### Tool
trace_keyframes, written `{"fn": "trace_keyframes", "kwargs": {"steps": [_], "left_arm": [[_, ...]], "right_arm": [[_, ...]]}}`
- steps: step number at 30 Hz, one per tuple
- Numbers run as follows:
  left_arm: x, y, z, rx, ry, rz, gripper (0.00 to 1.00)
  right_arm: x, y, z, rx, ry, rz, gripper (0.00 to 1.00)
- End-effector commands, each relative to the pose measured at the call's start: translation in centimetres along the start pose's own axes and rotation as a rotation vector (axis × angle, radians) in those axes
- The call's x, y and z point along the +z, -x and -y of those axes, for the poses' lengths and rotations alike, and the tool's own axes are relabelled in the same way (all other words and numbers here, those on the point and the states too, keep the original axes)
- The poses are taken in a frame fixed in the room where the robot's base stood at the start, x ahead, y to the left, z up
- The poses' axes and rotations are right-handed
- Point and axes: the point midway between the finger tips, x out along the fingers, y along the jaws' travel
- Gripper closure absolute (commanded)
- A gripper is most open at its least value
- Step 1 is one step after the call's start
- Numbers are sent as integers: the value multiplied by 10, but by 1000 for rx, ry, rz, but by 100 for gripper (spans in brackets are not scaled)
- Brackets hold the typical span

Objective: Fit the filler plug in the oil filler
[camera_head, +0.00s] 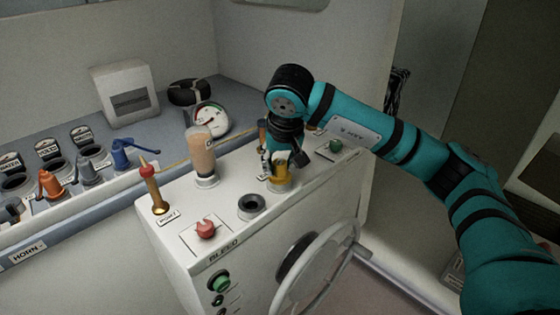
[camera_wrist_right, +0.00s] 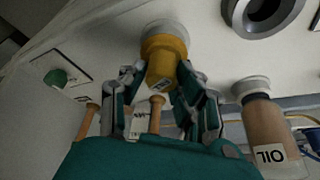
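The yellow filler plug (camera_head: 280,182) is on the white console top, behind and right of a dark-ringed round opening (camera_head: 252,206), which looks like the oil filler. In the right wrist view the plug (camera_wrist_right: 167,68) has a pale round part (camera_wrist_right: 163,32) at its console end. My right gripper (camera_head: 281,165) points down at the plug, with one finger on each side. The fingers appear closed against its sides. In the right wrist view the opening (camera_wrist_right: 238,14) is apart from the plug at the top right. My left gripper is not in view.
An oil bottle (camera_head: 202,158) stands left of the gripper. A red-topped brass lever (camera_head: 153,188), a red knob (camera_head: 206,229) and a green button (camera_head: 335,145) are on the console top. A steering wheel (camera_head: 318,272) is on its front. A gauge (camera_head: 210,119) stands behind.

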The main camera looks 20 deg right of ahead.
Motion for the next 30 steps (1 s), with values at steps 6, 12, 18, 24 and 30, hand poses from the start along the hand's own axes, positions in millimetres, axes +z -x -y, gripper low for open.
{"fn": "trace_keyframes", "kwargs": {"steps": [6, 12, 18, 24, 30], "left_arm": [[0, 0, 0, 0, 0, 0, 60], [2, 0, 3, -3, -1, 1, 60], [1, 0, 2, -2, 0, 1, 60], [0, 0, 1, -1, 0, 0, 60], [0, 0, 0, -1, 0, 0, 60]], "right_arm": [[0, 0, 0, 0, 0, 0, 47], [0, 0, 0, 0, 0, 0, 47], [-1, 20, 0, -2, 1, -3, 47], [-1, 64, 0, -2, 1, -6, 47], [-1, 100, 0, -1, 0, -4, 47]]}}
